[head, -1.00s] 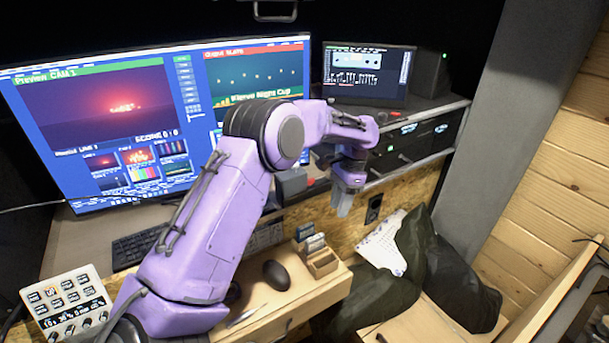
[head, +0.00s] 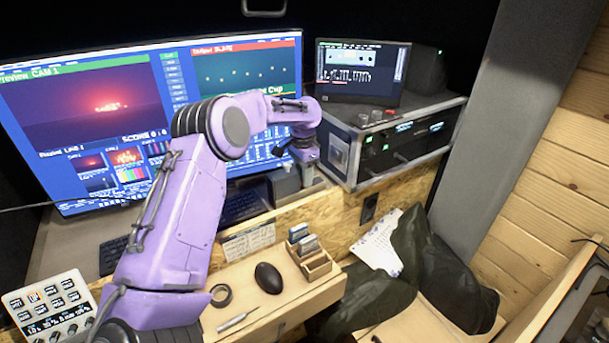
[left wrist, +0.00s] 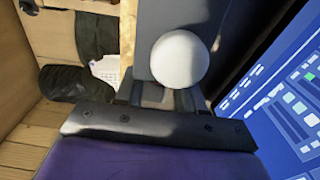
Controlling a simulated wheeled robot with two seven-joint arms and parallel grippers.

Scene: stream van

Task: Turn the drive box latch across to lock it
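A small grey box (head: 283,184), which may be the drive box, stands on the desk below the large monitor. My left gripper (head: 307,174) points down just right of it, in front of the rack case. In the left wrist view, a pale round knob (left wrist: 180,59) covers part of my left fingertips (left wrist: 163,97), with a flat dark grey surface behind it. I cannot tell whether the knob is the latch, whether the fingers touch it, or how far apart they are. My right gripper is out of view.
A black rack case (head: 400,140) stands right of the gripper with a small monitor (head: 361,72) on top. The large monitor (head: 150,110) is close behind my left arm. A card holder (head: 309,262) and mouse (head: 268,278) lie on the lower wooden shelf (head: 245,290).

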